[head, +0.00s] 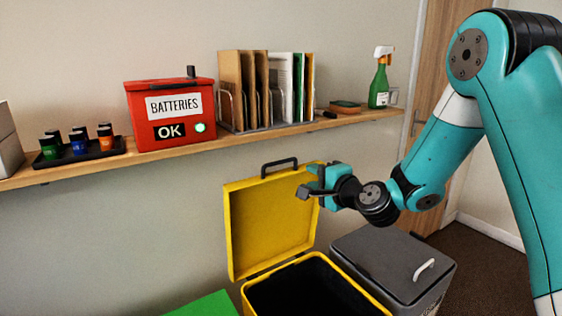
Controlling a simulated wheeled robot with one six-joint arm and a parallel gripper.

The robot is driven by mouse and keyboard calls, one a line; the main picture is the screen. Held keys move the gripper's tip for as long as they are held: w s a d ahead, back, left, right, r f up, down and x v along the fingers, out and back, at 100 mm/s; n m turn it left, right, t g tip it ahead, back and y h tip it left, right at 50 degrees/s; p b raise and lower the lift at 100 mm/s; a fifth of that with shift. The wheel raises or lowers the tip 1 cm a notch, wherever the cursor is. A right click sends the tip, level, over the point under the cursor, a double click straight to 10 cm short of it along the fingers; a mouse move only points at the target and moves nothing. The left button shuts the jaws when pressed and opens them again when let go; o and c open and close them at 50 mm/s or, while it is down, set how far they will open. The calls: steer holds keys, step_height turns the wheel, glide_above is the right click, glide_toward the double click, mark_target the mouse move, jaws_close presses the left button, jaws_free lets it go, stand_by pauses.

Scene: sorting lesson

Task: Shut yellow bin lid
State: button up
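The yellow bin (318,262) stands on the floor below the shelf, its dark inside showing. Its yellow lid (262,229) is raised, standing nearly upright at the back against the wall side, with a black handle (279,164) on its top edge. My gripper (306,182) is at the upper right part of the lid, in front of it in the picture. Whether it touches the lid cannot be told. Its fingers are small and seen from the side, so I cannot tell whether they are open or shut. No held thing shows.
A grey bin with a closed lid (388,262) and light handle stands right of the yellow bin. A green surface (207,304) is at the lower left. The wooden shelf (262,138) above holds a red batteries box (170,112), file holders and a spray bottle (380,82).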

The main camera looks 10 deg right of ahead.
mark_target(282, 163)
steer(key=p+x, duration=0.5)
steer(key=x, duration=1)
steer(key=shift+w+a+p, duration=0.15)
steer(key=shift+w+p, duration=0.1)
steer(key=shift+p, duration=0.05)
jaws_close()
